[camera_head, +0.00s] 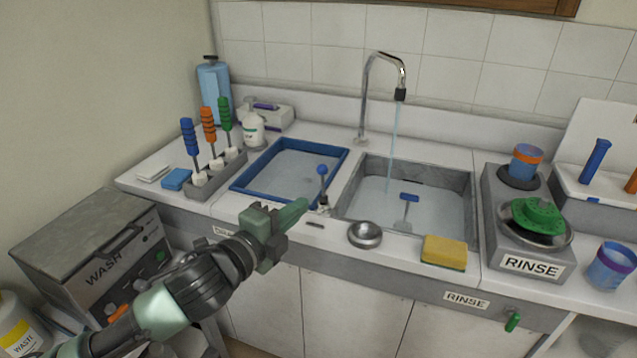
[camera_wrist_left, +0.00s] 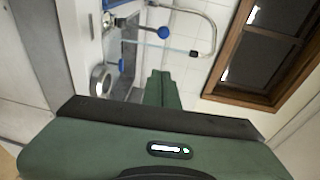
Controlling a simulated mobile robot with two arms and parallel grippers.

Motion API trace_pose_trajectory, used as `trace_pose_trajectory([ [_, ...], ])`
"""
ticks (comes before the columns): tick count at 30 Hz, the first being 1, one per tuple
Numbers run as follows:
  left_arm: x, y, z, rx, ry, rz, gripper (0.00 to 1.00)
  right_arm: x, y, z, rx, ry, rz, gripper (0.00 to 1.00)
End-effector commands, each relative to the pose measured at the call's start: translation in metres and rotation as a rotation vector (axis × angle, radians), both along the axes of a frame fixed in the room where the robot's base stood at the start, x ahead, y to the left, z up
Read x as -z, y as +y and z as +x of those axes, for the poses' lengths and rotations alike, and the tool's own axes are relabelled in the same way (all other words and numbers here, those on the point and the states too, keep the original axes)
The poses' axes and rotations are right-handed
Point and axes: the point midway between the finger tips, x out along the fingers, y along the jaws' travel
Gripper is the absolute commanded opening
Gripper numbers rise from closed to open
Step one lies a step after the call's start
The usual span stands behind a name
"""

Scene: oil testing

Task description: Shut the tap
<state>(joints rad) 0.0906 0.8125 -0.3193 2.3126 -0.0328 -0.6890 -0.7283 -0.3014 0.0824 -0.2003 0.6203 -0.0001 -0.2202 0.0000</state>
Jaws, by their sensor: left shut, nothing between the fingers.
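The chrome tap spout (camera_head: 380,62) rises behind the grey sink (camera_head: 352,190), and a thin water stream (camera_head: 394,140) falls from its black nozzle into the sink. A lever with a blue knob (camera_head: 322,170) stands at the counter front, between the blue tray and the sink. My left gripper (camera_head: 303,207) is shut and empty, its green fingers pointing toward the lever's base from the front left. In the left wrist view, the shut fingers (camera_wrist_left: 160,84) lie below the blue knob (camera_wrist_left: 164,32), with a gap in the picture; the spout (camera_wrist_left: 190,10) shows above. Contact with the lever cannot be told.
A metal bowl (camera_head: 365,235) and a yellow sponge (camera_head: 444,252) sit on the sink's front edge. The blue tray (camera_head: 240,187) lies left of the lever. A grey rinse unit (camera_head: 497,235) stands right. A green handle (camera_head: 513,320) sticks out below the counter.

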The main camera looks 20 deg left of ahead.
Motion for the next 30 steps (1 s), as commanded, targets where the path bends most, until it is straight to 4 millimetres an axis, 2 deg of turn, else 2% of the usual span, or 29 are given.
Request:
trace_pose_trajectory([
  [14, 0.006, -0.023, 0.09, -0.001, 0.002, -0.008, 0.0, -0.019, 0.0, 0.001, 0.0, -0.001, 0.0, 0.0],
  [16, 0.007, -0.018, 0.101, -0.003, 0.002, -0.002, 0.0, -0.022, 0.001, 0.001, 0.0, -0.001, 0.0, 0.0],
  [22, 0.011, -0.005, 0.121, -0.001, 0.003, -0.003, 0.0, -0.027, 0.001, 0.001, 0.001, -0.001, 0.001, 0.0],
  [30, 0.012, -0.002, 0.126, 0.001, 0.002, -0.004, 0.0, -0.027, 0.004, 0.001, 0.002, -0.001, 0.004, 0.0],
])
